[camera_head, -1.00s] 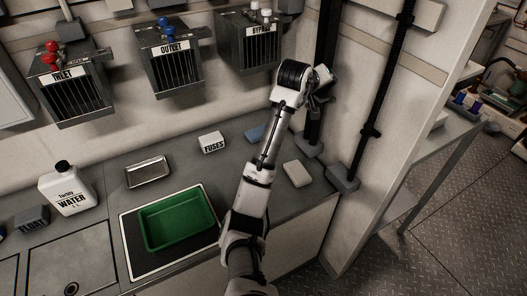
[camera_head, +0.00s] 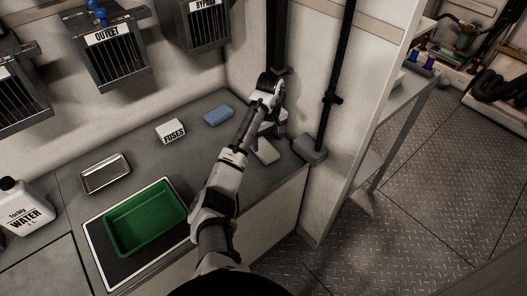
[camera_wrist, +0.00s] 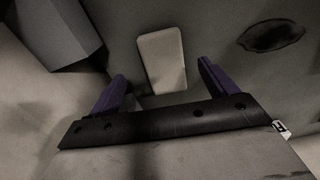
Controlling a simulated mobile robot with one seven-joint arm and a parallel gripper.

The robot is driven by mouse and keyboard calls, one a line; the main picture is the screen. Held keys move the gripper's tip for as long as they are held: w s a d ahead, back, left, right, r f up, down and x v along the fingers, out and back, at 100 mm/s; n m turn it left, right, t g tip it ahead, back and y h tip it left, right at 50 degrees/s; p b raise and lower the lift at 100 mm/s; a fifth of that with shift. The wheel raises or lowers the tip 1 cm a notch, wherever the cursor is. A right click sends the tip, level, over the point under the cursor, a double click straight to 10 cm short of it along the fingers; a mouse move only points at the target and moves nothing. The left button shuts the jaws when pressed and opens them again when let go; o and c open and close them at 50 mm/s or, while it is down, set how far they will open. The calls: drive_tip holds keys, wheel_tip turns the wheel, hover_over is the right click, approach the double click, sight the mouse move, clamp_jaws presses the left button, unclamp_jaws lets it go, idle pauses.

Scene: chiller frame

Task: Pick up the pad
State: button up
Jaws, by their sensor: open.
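A pale, flat, rounded rectangular pad (camera_head: 265,151) lies on the grey counter near its right front edge, partly covered by my arm. In the wrist view the pad (camera_wrist: 162,58) shows whole or nearly so, lying between and beyond the two purple fingers. My gripper (camera_wrist: 160,72) is open and empty, above the counter. The fingers stand to either side of the pad in the picture, and I see no contact. In the head view my gripper (camera_head: 274,122) is small and mostly hidden behind the wrist.
A blue block (camera_head: 219,116) and a white FUSES box (camera_head: 171,131) lie left of my arm. A metal tray (camera_head: 105,174), a green tray (camera_head: 145,218) and a water jug (camera_head: 22,206) stand farther left. A dark post with a grey foot (camera_head: 310,148) rises at right.

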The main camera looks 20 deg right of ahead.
sight(267, 152)
drive_tip(key=shift+a+f+p, duration=0.15)
drive_tip(key=shift+f+p, duration=0.25)
drive_tip(key=shift+f, duration=1.1)
drive_tip(key=shift+a+f+p, duration=0.1)
drive_tip(key=shift+f+p, duration=0.25)
drive_tip(key=shift+f, duration=1.1)
drive_tip(key=shift+w, duration=0.1)
drive_tip(key=c, duration=1.1)
drive_tip(key=shift+o, duration=0.2)
drive_tip(key=shift+r, duration=0.15)
wheel_tip(267, 152, up, 20)
drive_tip(key=p, duration=0.2)
drive_tip(key=o, duration=0.3)
drive_tip(key=shift+c, duration=1.2)
drive_tip(key=shift+f, duration=0.2)
